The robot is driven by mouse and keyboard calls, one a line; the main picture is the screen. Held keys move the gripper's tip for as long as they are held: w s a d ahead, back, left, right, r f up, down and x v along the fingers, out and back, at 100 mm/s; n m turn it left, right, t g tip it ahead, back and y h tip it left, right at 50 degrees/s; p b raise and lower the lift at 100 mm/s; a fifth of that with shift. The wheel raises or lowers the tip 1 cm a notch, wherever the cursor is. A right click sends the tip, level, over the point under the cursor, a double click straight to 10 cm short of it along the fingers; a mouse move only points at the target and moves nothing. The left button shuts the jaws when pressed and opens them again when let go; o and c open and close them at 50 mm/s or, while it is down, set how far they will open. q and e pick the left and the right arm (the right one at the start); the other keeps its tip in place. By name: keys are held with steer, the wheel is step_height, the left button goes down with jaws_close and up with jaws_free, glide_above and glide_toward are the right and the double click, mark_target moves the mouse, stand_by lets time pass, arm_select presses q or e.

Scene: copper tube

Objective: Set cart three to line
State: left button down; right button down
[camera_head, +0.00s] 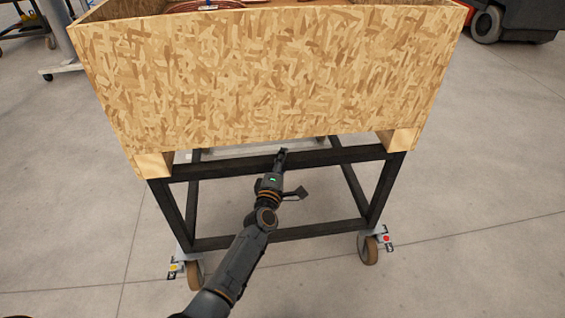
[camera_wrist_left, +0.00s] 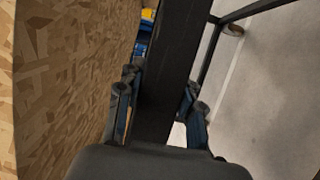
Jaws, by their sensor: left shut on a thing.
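The cart (camera_head: 355,154) has a black metal frame on castors and carries a large chipboard crate (camera_head: 270,75). No number shows on it. My left gripper (camera_head: 282,155) is at the upper front bar of the frame, just under the crate. In the left wrist view my left gripper (camera_wrist_left: 160,105) has one finger on each side of the black bar (camera_wrist_left: 170,75) and is shut on it. The crate wall (camera_wrist_left: 60,80) fills the left of that view. My right gripper is not in view.
Coiled copper tube (camera_head: 205,5) shows inside the crate. The front castors (camera_head: 369,248) stand on grey concrete floor. A dark wheeled machine (camera_head: 515,20) is at the upper right, and a grey stand (camera_head: 62,45) is at the upper left. The floor right of the cart is clear.

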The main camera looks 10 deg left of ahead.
arm_select(q)
steer(key=shift+a, duration=0.15)
steer(key=c, duration=0.8)
jaws_free()
steer(key=shift+c, duration=0.2)
steer(key=shift+s, duration=0.1)
steer(key=shift+s, duration=0.25)
steer(key=s, duration=1.1)
steer(key=shift+s+a, duration=0.2)
